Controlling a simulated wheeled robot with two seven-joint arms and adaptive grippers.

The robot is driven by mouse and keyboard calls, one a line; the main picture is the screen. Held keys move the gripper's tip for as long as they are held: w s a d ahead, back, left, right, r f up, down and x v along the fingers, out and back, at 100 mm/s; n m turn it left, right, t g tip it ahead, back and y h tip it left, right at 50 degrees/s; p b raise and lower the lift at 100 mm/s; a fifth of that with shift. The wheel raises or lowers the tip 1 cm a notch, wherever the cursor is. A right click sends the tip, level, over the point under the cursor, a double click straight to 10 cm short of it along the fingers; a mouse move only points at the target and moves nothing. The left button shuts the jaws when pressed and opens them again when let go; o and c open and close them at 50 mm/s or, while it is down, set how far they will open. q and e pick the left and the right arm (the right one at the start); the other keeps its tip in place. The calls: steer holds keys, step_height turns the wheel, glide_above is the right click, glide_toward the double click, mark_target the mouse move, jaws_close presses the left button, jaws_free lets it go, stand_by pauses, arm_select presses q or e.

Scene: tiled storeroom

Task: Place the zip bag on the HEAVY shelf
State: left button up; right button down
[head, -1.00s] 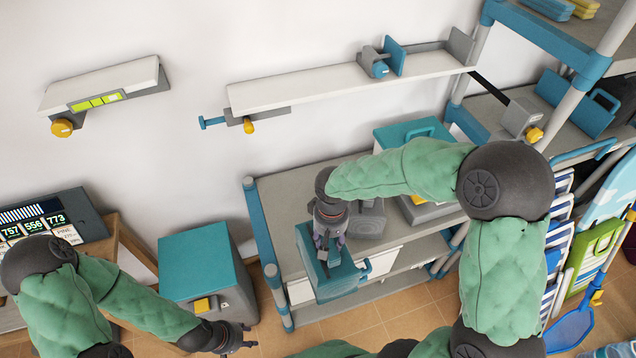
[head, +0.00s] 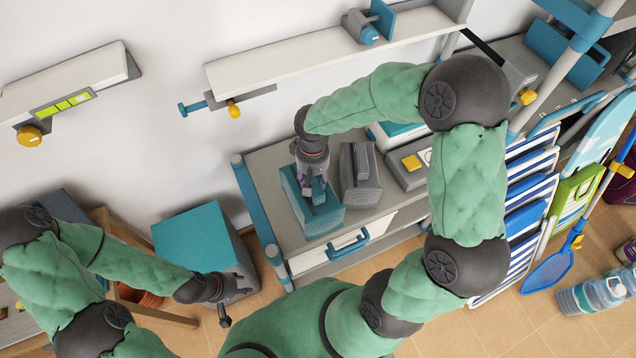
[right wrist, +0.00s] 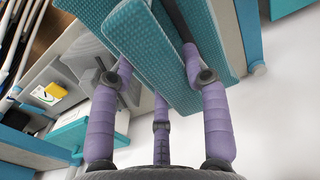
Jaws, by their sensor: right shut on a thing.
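In the right wrist view the purple fingers (right wrist: 160,85) grip the bag's textured teal sides (right wrist: 150,45). My left gripper (head: 234,304) is low at the left, beside a teal-topped cabinet, empty, its fingers apart. No readable HEAVY label shows, so I cannot tell which shelf is meant.
A grey box (head: 360,178) stands just right of the bag, with a grey case with a yellow patch (head: 408,175) beyond. A blue-handled drawer (head: 348,246) is below the rack top. White wall shelves (head: 300,68) hang above. Striped folded chairs (head: 520,215) stand at right.

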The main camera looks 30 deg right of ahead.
steer(key=shift+w+d+f, duration=0.15)
steer(key=shift+w+f, duration=1.2)
steer(key=shift+f, duration=0.35)
steer(key=shift+w+d+f, duration=0.15)
steer(key=shift+w+f, duration=1.25)
steer(key=shift+f, duration=0.25)
steer(key=shift+w+d+f, duration=0.15)
steer(key=shift+w+f, duration=1.2)
steer(key=shift+f, duration=0.5)
steer(key=c, duration=0.6)
jaws_free()
steer(key=shift+s, duration=0.15)
